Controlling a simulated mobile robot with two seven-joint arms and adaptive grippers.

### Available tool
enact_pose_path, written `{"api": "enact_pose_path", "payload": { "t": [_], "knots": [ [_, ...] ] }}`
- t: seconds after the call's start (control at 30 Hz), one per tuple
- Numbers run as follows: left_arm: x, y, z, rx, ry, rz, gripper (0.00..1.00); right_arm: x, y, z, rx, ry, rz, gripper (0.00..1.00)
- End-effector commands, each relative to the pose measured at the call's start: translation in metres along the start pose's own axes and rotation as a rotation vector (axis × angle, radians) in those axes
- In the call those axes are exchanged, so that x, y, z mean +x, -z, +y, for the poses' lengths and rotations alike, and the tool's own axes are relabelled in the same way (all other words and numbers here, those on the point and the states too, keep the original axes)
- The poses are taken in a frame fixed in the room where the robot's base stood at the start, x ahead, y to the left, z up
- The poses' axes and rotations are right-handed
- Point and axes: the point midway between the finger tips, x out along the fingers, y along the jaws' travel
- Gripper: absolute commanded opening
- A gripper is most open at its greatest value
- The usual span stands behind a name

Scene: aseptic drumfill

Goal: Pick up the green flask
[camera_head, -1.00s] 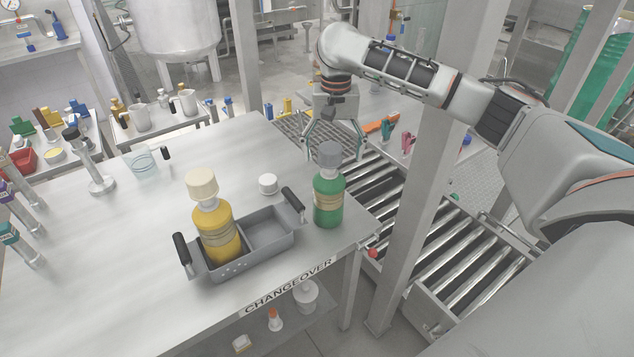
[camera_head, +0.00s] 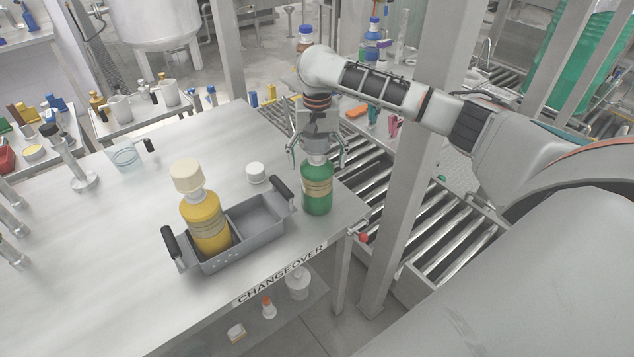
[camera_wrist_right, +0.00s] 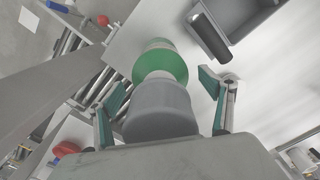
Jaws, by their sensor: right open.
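The green flask (camera_head: 317,192) stands upright on the table near its right edge, beside the carrier. It has a tan label band. In the right wrist view the grey cap (camera_wrist_right: 160,110) and green shoulder (camera_wrist_right: 160,62) lie between the two open fingers (camera_wrist_right: 168,100), with a gap on each side. My left gripper is not in view.
A grey two-compartment carrier (camera_head: 262,238) with black handles stands left of the flask, a yellow flask (camera_head: 206,222) in its left compartment. A white cap (camera_head: 256,172) lies behind it. A post (camera_head: 400,200) and roller conveyor (camera_head: 440,235) are to the right. The table's left part is largely clear.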

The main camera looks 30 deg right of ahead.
Motion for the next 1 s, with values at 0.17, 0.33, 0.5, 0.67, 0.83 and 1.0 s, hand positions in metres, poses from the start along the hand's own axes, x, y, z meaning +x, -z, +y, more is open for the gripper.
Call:
{"api": "enact_pose_path", "payload": {
  "t": [0.17,0.33,0.5,0.67,0.83,1.0],
  "knots": [
    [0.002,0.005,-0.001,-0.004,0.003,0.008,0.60,-0.001,0.000,0.000,0.000,0.000,0.000,0.60],
    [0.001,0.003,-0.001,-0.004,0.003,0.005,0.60,-0.001,0.000,0.000,0.000,0.000,0.000,0.16],
    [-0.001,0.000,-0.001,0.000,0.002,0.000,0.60,-0.003,0.001,-0.001,0.000,0.003,0.003,0.06],
    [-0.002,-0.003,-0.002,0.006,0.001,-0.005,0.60,-0.005,0.001,-0.001,0.000,0.003,0.003,0.06],
    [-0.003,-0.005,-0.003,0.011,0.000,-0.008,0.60,-0.021,0.002,-0.001,-0.001,0.005,0.006,0.06],
    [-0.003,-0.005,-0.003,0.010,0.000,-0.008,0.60,-0.056,0.003,-0.001,0.000,0.006,0.009,0.06]
  ]
}}
